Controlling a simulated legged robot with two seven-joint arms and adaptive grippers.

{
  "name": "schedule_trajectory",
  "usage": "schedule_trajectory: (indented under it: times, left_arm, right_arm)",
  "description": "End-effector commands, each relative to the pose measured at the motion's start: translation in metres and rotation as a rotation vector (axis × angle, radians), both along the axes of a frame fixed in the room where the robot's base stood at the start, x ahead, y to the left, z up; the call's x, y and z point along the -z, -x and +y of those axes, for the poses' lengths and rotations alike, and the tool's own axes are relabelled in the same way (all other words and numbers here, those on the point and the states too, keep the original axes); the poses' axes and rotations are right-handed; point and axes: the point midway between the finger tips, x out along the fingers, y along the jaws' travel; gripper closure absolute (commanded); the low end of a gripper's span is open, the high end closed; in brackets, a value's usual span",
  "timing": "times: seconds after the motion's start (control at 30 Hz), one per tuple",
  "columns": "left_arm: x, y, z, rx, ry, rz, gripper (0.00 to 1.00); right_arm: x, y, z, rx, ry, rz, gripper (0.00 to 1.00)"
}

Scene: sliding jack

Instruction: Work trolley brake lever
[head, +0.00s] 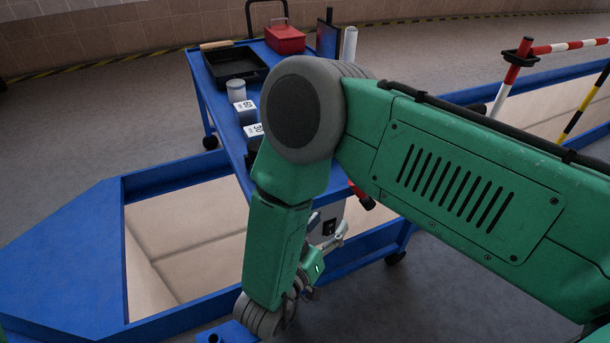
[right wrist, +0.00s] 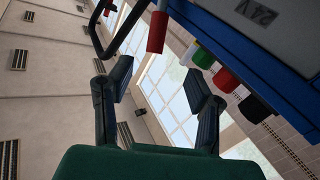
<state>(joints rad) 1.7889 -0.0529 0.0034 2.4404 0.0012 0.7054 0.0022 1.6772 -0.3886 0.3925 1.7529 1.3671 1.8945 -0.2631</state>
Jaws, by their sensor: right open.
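The blue work trolley (head: 225,130) stands beyond my right arm, which hides much of its near side. A red grip (head: 362,199) with a dark end shows at the trolley's lower right edge. In the right wrist view, a red cylindrical grip (right wrist: 157,32) hangs at the top, ahead of the fingers; I cannot tell for certain that it is the brake lever. My right gripper (head: 335,238) is low beside the trolley, partly behind my forearm. In the right wrist view its two fingers (right wrist: 158,84) are spread with nothing between them. My left gripper is not in view.
The trolley carries a black tray (head: 236,68), a red box (head: 285,39) and a white jar (head: 236,91). White, green, red and black parts, including a green one (right wrist: 203,58), lie right of the fingers. A blue-framed pit (head: 185,215) lies below. Striped barriers (head: 568,46) stand right.

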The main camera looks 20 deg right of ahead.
Motion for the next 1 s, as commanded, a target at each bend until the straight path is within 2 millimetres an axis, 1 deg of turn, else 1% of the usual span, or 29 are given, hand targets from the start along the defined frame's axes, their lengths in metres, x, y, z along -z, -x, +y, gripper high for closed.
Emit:
schedule_trajectory:
  times: [0.07,0.13,0.27,0.37,0.6,0.8,0.9,1.0]
  left_arm:
    - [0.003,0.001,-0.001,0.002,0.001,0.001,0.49]
    - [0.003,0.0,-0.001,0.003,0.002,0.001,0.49]
    - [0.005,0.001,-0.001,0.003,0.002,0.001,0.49]
    - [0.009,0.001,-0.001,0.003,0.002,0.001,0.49]
    - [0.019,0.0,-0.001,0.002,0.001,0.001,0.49]
    - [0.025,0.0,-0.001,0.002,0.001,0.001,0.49]
    - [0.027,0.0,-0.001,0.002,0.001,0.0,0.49]
    - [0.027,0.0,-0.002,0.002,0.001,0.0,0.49]
  right_arm:
    - [-0.002,0.004,0.001,0.033,0.018,-0.009,0.54]
    - [-0.004,0.003,0.0,0.043,0.027,-0.013,0.54]
    - [-0.005,-0.006,-0.009,0.044,0.033,-0.015,0.54]
    - [-0.006,-0.017,-0.021,0.043,0.04,-0.014,0.54]
    - [-0.007,-0.047,-0.061,0.042,0.043,-0.014,0.54]
    - [-0.006,-0.065,-0.091,0.044,0.036,-0.012,0.54]
    - [-0.006,-0.07,-0.101,0.042,0.033,-0.011,0.54]
    - [-0.006,-0.073,-0.104,0.041,0.033,-0.01,0.54]
